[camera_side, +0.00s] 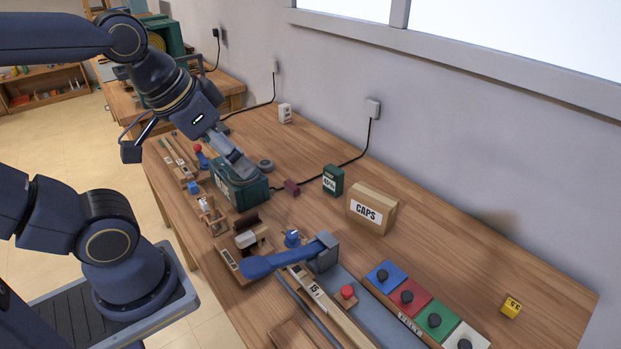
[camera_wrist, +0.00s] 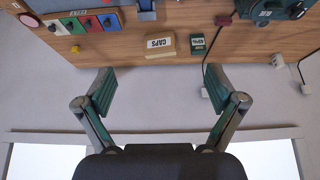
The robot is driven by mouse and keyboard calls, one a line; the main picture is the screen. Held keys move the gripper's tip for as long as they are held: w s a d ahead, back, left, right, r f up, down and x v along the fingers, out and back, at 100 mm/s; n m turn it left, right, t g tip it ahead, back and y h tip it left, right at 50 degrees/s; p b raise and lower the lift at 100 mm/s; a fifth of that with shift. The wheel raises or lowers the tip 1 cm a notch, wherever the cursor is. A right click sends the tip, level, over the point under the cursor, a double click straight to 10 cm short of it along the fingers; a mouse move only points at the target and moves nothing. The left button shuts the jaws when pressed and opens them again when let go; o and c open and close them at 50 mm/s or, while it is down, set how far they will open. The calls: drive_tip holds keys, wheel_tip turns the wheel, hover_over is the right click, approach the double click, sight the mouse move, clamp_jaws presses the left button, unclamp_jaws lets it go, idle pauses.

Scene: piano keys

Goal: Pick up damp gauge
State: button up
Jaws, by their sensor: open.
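The damp gauge appears to be the small dark green block with a white label reading about 45% (camera_side: 333,180). It stands upright on the bench, left of the CAPS box and apart from it. In the wrist view the green block (camera_wrist: 198,43) is near the top, beyond my fingertips. My gripper (camera_side: 243,163) is above the bench, left of the block in the side view, overlapping a larger green box. In the wrist view my gripper (camera_wrist: 158,82) has its fingers spread wide with nothing between them.
The CAPS box (camera_side: 371,208) stands beside the green block. A black cable (camera_side: 352,158) runs behind it to a wall socket. The larger green box (camera_side: 240,190), a blue-handled tool (camera_side: 285,259) and coloured button panels (camera_side: 410,298) crowd the bench. Right of the CAPS box is mostly clear.

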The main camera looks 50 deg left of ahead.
drive_tip(key=w+a+r+m+t, duration=0.1)
drive_tip(key=w+r, duration=0.3)
drive_tip(key=w, duration=0.4)
drive_tip(key=w+r+t, duration=0.1)
drive_tip(key=w+r, duration=0.2)
drive_tip(key=w, duration=0.4)
drive_tip(key=g, duration=0.1)
hover_over(331, 170)
drive_tip(key=s+d, duration=0.4)
wheel_tip(331, 170, down, 14)
drive_tip(key=w+a+f, duration=0.1)
drive_tip(key=f, duration=0.5)
drive_tip(key=w+a+f+n+g, duration=0.1)
drive_tip(key=f, duration=0.5)
drive_tip(key=w+a+f+n+g, duration=0.1)
drive_tip(key=a+f, duration=0.1)
drive_tip(key=f, duration=0.5)
drive_tip(key=shift+w, duration=0.15)
drive_tip(key=shift+w+x, duration=0.2)
drive_tip(key=shift+x, duration=2.7)
drive_tip(key=shift+r, duration=0.1)
drive_tip(key=c, duration=1.3)
